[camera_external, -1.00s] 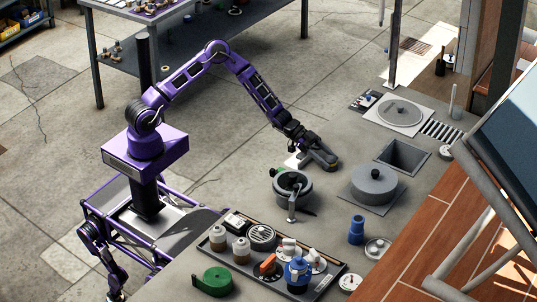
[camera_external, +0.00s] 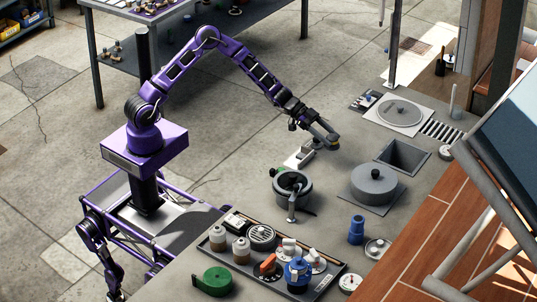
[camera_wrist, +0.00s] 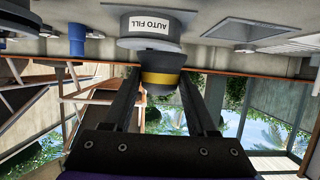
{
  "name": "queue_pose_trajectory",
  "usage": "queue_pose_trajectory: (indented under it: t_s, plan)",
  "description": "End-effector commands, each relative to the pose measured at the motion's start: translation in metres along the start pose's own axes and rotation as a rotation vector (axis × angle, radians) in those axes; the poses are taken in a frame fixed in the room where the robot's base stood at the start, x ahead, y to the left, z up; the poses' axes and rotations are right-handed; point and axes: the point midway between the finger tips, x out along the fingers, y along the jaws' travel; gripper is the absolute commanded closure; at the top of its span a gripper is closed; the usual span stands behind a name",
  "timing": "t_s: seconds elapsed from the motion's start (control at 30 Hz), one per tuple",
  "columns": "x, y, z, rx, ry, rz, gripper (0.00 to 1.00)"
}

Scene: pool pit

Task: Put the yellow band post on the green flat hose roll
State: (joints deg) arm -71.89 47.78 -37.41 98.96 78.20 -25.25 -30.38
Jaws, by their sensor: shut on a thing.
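The yellow band post is dark with a yellow band; in the wrist view the post (camera_wrist: 160,66) sits between the two fingers of my gripper (camera_wrist: 160,78). In the external view my gripper (camera_external: 324,134) is shut on the post (camera_external: 334,142) and holds it above the grey deck. The fingers hide part of the post. The green flat hose roll (camera_external: 214,280) lies at the front left of the deck, beside the black tray, well apart from my gripper. It does not show in the wrist view.
A black tray (camera_external: 327,287) with several fittings lies right of the roll. A dark round pot (camera_external: 293,187) with an upright grey fitting stands between gripper and tray. A grey lidded drum (camera_external: 373,187), a square opening (camera_external: 403,157) and a blue fitting (camera_external: 356,231) are to the right.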

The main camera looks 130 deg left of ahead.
Motion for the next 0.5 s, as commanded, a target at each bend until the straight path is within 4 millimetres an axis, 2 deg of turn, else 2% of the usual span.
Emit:
queue_pose_trajectory:
  t_s: [0.17,0.5]
  plan:
    - [-0.005,0.000,-0.013,0.003,0.003,-0.001,1.00]
    - [-0.032,0.000,-0.079,0.007,0.003,-0.002,1.00]
